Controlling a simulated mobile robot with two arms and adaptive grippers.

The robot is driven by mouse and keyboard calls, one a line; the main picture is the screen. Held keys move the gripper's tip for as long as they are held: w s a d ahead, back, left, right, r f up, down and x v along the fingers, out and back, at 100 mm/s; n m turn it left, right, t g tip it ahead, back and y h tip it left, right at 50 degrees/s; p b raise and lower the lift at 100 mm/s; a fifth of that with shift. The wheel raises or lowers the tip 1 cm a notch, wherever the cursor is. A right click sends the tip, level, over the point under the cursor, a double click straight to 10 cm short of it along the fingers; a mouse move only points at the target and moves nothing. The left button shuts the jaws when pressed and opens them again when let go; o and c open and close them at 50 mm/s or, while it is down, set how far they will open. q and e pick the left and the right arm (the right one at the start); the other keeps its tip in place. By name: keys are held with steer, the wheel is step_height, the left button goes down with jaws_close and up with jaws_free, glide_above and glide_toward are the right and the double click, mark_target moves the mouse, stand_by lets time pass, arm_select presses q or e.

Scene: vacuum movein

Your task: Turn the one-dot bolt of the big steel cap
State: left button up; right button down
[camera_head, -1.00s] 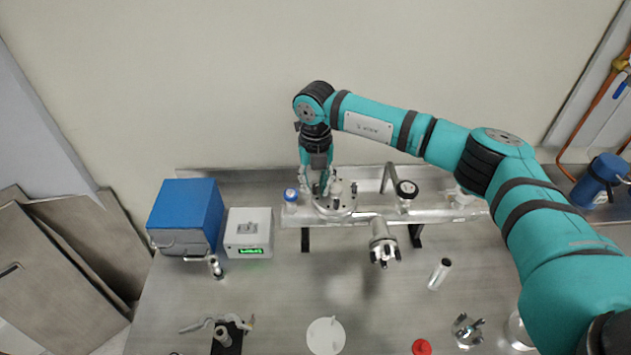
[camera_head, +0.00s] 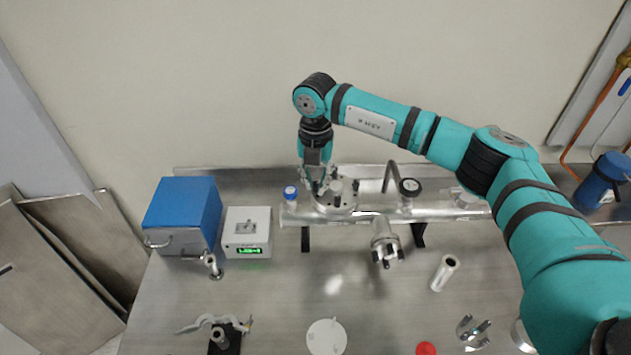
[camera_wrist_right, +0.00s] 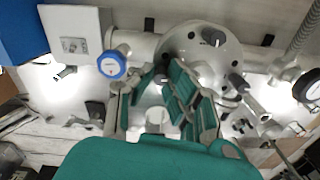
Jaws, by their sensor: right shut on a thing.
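The big steel cap (camera_head: 335,203) is a round flanged cap on the horizontal steel pipe at the back of the bench. In the right wrist view the cap (camera_wrist_right: 205,50) shows several dark bolts around its rim. My right gripper (camera_head: 319,187) points down at the cap's left side. It is shut on a bolt there, which its fingers mostly hide. I cannot make out any dot marks, so I cannot tell which bolt it is. In the right wrist view the teal finger pads (camera_wrist_right: 178,90) stand beside the cap's rim. My left gripper is not in view.
A blue-capped fitting (camera_head: 290,194) is close to the left of my right gripper. A black knob (camera_head: 409,187) and bent pipe stand to the right. A white box (camera_head: 247,225) and blue box (camera_head: 184,213) are at the left. Loose parts lie along the front.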

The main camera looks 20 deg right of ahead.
mark_target(316, 182)
steer(key=c, duration=1.6)
jaws_free()
steer(key=shift+r, duration=0.15)
step_height(316, 182, up, 12)
steer(key=shift+o, duration=0.4)
